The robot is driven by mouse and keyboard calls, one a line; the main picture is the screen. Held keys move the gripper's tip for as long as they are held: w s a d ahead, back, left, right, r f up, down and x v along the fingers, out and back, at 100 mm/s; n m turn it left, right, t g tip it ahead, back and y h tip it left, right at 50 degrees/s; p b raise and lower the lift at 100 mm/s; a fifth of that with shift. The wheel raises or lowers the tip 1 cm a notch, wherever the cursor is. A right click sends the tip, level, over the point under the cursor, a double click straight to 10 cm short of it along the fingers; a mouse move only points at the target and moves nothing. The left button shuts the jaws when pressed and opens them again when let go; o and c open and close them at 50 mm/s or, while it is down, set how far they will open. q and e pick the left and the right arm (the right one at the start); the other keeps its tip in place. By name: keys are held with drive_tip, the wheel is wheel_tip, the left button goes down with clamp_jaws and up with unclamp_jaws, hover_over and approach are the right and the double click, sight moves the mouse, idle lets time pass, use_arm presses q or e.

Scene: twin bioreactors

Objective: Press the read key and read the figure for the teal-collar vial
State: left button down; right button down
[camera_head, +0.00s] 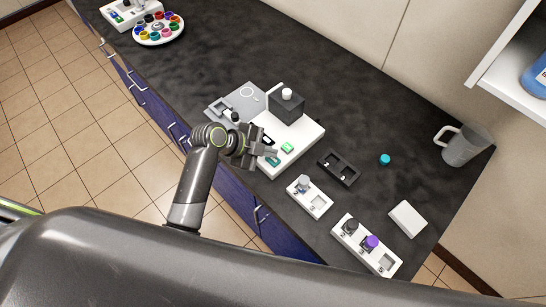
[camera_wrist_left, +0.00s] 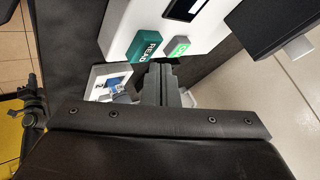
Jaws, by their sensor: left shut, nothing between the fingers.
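The white reader (camera_head: 300,137) stands on the dark counter with a black block on top. Its teal READ key (camera_head: 272,161) and a smaller green key (camera_head: 287,147) are on its front part. In the left wrist view, the READ key (camera_wrist_left: 146,47) and the green key (camera_wrist_left: 178,48) lie just beyond my fingers. The dark display (camera_wrist_left: 186,8) is cut off, with no figure legible. My left gripper (camera_head: 272,152) is shut and empty, close to the READ key; contact cannot be told. I cannot make out a teal-collar vial for certain. My right gripper is not in view.
A teal cap (camera_head: 385,159) lies on the counter near a black tray (camera_head: 338,169). White holders (camera_head: 310,196) and (camera_head: 367,247), a white box (camera_head: 408,218) and a grey mug (camera_head: 464,146) stand to the right. A round rack (camera_head: 158,28) of coloured pieces is far left.

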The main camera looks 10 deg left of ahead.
sight(269, 160)
use_arm(q)
drive_tip(key=shift+f, duration=0.15)
idle(0.7)
drive_tip(key=shift+f+b, duration=0.3)
drive_tip(key=shift+b, duration=0.05)
drive_tip(key=shift+f+b, duration=0.3)
drive_tip(key=shift+f, duration=0.1)
idle(0.6)
drive_tip(key=shift+r, duration=0.1)
drive_tip(key=shift+r+p, duration=0.75)
wheel_tip(269, 160, up, 5)
drive_tip(key=p, duration=0.4)
idle(0.5)
